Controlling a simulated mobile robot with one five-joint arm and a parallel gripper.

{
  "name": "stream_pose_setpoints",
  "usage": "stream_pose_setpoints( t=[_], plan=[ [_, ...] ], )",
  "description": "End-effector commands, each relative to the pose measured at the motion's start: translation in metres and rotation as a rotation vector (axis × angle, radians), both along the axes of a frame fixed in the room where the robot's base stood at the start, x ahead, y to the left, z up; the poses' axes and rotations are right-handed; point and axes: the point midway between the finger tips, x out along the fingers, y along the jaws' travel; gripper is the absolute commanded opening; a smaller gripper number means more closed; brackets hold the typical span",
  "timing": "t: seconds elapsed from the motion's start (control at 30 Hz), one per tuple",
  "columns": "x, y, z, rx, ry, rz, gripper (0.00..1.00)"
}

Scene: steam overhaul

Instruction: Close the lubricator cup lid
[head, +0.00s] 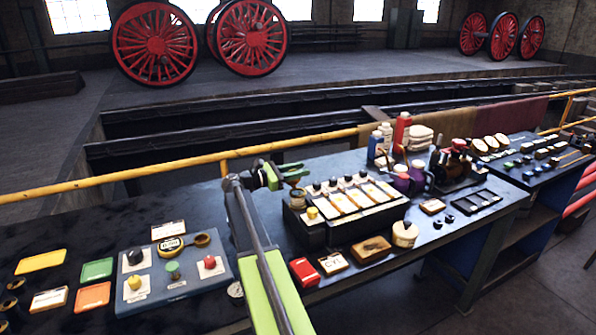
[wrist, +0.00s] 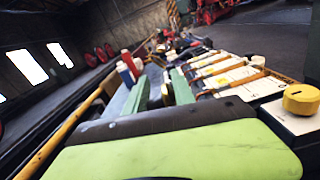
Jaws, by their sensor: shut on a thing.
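The lubricator box (head: 313,236) is dark and stands on the bench, with a row of black knobs and pale yellow-edged panels. A small brass cup (head: 298,203) sits at its back left corner; it looks like the lubricator cup. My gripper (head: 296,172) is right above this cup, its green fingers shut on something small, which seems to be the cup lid. The fingers hide most of it, so I cannot tell the lid's angle. In the wrist view my gripper (wrist: 162,93) has a narrow gap between the fingers, with pale shapes showing there.
Bottles (head: 402,130) and purple jugs (head: 410,180) stand behind and right of the box. A yellow rail (head: 150,175) runs along the bench's back. A grey knob board (head: 150,297) lies at left. A red tin (head: 304,272) and wooden block (head: 371,249) lie in front.

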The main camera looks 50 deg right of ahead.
Motion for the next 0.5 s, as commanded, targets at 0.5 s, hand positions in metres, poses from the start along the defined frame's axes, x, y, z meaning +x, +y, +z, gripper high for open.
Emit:
stream_pose_setpoints(
  t=[0.5],
  plan=[
    [-0.012, 0.005, 0.002, -0.098, -0.251, 0.004, 0.0]
  ],
)
